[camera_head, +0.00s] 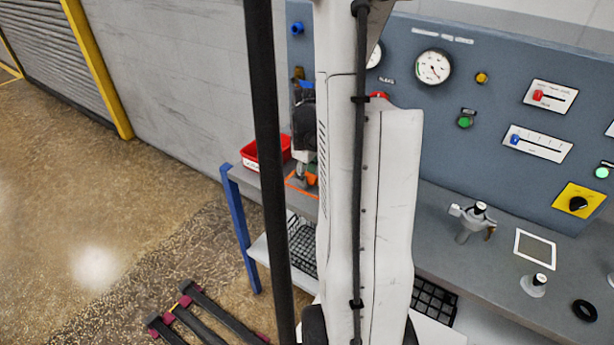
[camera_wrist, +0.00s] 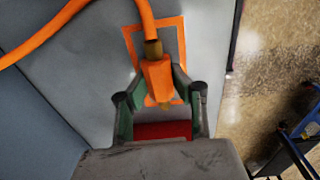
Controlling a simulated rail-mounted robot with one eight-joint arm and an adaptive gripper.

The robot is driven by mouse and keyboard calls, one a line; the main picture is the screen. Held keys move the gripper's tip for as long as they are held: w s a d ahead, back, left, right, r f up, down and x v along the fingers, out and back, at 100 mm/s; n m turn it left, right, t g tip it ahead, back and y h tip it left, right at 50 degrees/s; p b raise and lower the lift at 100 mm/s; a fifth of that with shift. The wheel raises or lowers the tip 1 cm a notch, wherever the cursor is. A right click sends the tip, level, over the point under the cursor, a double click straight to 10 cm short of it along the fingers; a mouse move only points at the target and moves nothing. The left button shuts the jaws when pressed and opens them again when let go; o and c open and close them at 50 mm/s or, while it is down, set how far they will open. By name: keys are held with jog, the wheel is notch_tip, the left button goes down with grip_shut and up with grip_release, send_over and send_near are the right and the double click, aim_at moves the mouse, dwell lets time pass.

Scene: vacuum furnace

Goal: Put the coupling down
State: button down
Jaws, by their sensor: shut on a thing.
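The coupling (camera_wrist: 157,74) is an orange block with a brass collar on an orange hose (camera_wrist: 60,35), in the wrist view. My gripper (camera_wrist: 158,82) is shut on it, with one green-and-grey finger on each side. An orange square outline (camera_wrist: 183,38) is marked on the grey bench top behind the coupling. The outline also shows in the head view (camera_head: 292,181), partly hidden by my arm. I cannot tell whether the coupling touches the bench or is held just above it.
A red bin (camera_head: 262,155) stands on the bench by the outline. A gauge panel (camera_head: 500,60) rises behind the bench. A metal fitting (camera_head: 475,222), a white square outline (camera_head: 535,249) and a black ring (camera_head: 585,310) are on the right part of the bench.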

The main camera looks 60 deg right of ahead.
aim_at(307, 175)
jog(key=shift+f+b, duration=0.4)
jog(key=shift+f, duration=0.25)
jog(key=c, duration=1.5)
grip_release()
jog(key=shift+r, duration=0.1)
jog(key=shift+r+p, duration=0.7)
jog(key=shift+r, duration=0.15)
jog(key=r, duration=1.1)
jog(key=shift+s+a+r, duration=0.2)
jog(key=shift+s, duration=0.05)
